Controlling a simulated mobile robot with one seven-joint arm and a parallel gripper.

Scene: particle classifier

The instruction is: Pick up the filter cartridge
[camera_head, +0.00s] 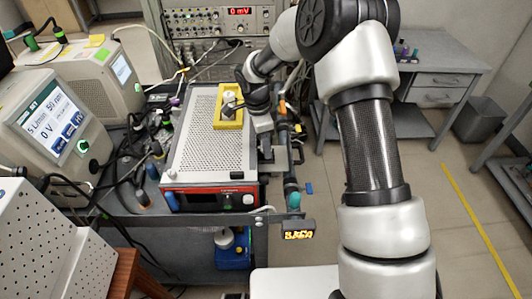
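A yellow tray (229,118) lies on top of the perforated silver instrument with a red front (203,150). A small grey-silver piece (230,102) sits in the tray; it may be the filter cartridge, but it is too small to be sure. My arm reaches in from the right and bends down over the instrument's right side. My gripper (272,155) is just right of the instrument, right of and nearer than the tray, and apart from the silver piece. Its fingers are too small and dark to show whether they are open or shut.
Tubes and fittings (291,150) run along the right of the instrument, close to my gripper. Cables and hoses (125,165) crowd its left, beside a display unit (50,120). A rack (215,22) stands behind. Floor is clear between the bench and the grey desk (435,80).

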